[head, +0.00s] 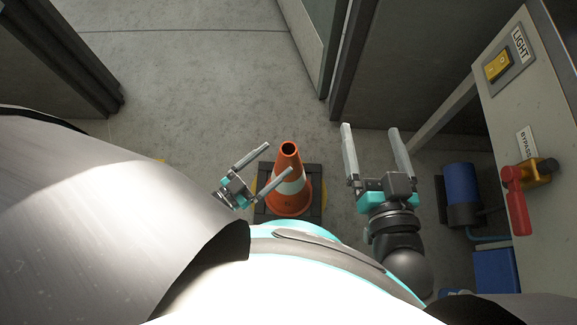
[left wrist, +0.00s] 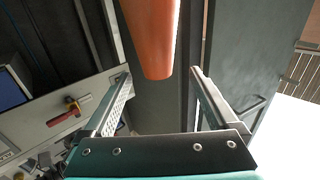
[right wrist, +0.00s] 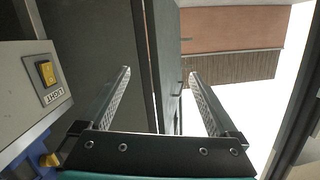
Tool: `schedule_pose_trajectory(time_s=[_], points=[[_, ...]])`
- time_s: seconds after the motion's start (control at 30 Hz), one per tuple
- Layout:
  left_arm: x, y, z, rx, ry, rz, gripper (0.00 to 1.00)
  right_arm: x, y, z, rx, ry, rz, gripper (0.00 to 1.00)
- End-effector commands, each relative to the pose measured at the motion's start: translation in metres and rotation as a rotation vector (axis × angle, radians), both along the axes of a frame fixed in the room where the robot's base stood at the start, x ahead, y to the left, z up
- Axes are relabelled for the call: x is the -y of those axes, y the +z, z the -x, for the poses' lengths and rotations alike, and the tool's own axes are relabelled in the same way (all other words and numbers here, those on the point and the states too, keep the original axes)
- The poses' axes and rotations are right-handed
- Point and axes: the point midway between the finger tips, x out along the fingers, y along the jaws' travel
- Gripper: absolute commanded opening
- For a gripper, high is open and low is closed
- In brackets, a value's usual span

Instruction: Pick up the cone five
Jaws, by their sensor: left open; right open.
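An orange cone (head: 289,199) with a white band and a dark open tip stands upright on a dark square base on the floor, near the middle bottom of the head view. My left gripper (head: 279,159) is open beside the cone's upper left, its fingers pointing up and right in the picture. In the left wrist view the orange cone (left wrist: 153,40) shows between and beyond the open fingers; I cannot tell if they touch it. My right gripper (head: 373,130) is open and empty to the right of the cone. The right wrist view shows no cone between its fingers.
A panel at the right carries a yellow light switch (head: 498,65) and a red-handled valve (head: 516,200). A blue cylinder (head: 462,183) stands below it. Dark door frames stand left and right. The grey floor (head: 200,90) ahead is clear.

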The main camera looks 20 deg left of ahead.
Motion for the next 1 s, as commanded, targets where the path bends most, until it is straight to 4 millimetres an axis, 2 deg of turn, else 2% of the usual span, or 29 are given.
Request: schedule_pose_trajectory(time_s=[0.17, 0.43, 0.77, 1.0], points=[[0.007, 0.0, -0.01, 0.001, -0.001, 0.0, 0.93, -0.001, 0.0, 0.001, 0.013, -0.001, -0.009, 0.95], [0.028, 0.001, -0.041, 0.0, 0.0, 0.0, 0.93, -0.005, 0.006, 0.006, 0.089, -0.004, -0.061, 0.95], [0.03, 0.001, -0.046, -0.002, 0.0, -0.001, 0.93, -0.006, 0.009, 0.007, 0.108, -0.007, -0.074, 0.95], [0.03, 0.001, -0.046, -0.002, 0.0, -0.001, 0.67, -0.006, 0.009, 0.007, 0.108, -0.006, -0.073, 0.95]])
